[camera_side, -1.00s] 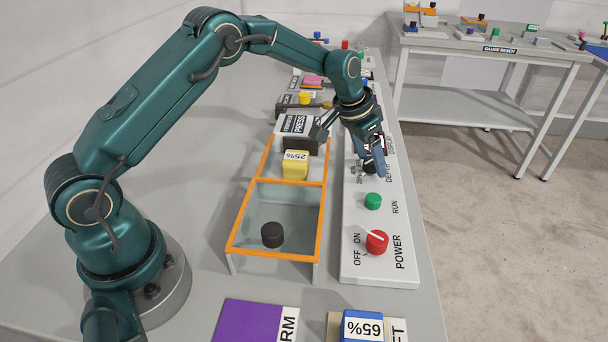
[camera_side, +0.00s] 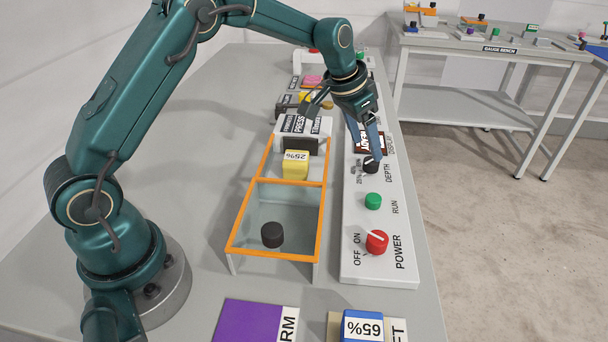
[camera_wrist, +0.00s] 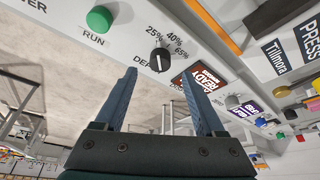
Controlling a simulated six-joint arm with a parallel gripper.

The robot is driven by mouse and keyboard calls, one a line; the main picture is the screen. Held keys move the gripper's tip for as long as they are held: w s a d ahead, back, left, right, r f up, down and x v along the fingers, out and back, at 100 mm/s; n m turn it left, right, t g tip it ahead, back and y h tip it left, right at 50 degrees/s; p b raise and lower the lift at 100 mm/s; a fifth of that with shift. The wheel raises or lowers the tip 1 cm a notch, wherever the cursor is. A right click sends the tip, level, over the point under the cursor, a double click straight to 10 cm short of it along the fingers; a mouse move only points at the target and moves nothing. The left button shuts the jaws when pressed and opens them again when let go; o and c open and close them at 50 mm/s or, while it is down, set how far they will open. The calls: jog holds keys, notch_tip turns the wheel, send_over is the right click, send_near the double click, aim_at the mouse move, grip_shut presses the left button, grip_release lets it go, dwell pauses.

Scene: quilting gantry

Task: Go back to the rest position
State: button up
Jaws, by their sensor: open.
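My gripper (camera_side: 368,142) is open and empty, raised over the far part of the white control panel (camera_side: 353,265). In the wrist view its two fingers (camera_wrist: 168,105) stand apart with nothing between them. The black depth knob (camera_side: 370,165) is just below the fingertips in the side view and apart from them in the wrist view (camera_wrist: 160,60); its pointer looks near the 25% mark. The green run button (camera_side: 373,201) and the red power knob (camera_side: 377,242) are nearer on the panel. The power knob's white pointer is toward ON.
The orange-framed press enclosure (camera_side: 232,225) is left of the panel, with a yellow 25% block (camera_side: 295,165) and a black knob (camera_side: 272,235) inside. A purple pad (camera_side: 248,321) and a blue 65% block (camera_side: 363,326) are at the front. The table's left side is clear.

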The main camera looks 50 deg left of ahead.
jog(key=s+d+r+t, duration=0.2)
jog(key=s+r+t, duration=0.1)
jog(key=s+r, duration=1)
jog(key=s+f+n+g, duration=0.1)
jog(key=s+f, duration=0.1)
jog(key=s, duration=0.5)
jog(key=s+f+n+y, duration=0.1)
jog(key=s+f, duration=0.2)
jog(key=s, duration=0.5)
jog(key=shift+a+f+g, duration=0.2)
jog(key=shift+a+g, duration=0.1)
jog(key=shift+g, duration=0.1)
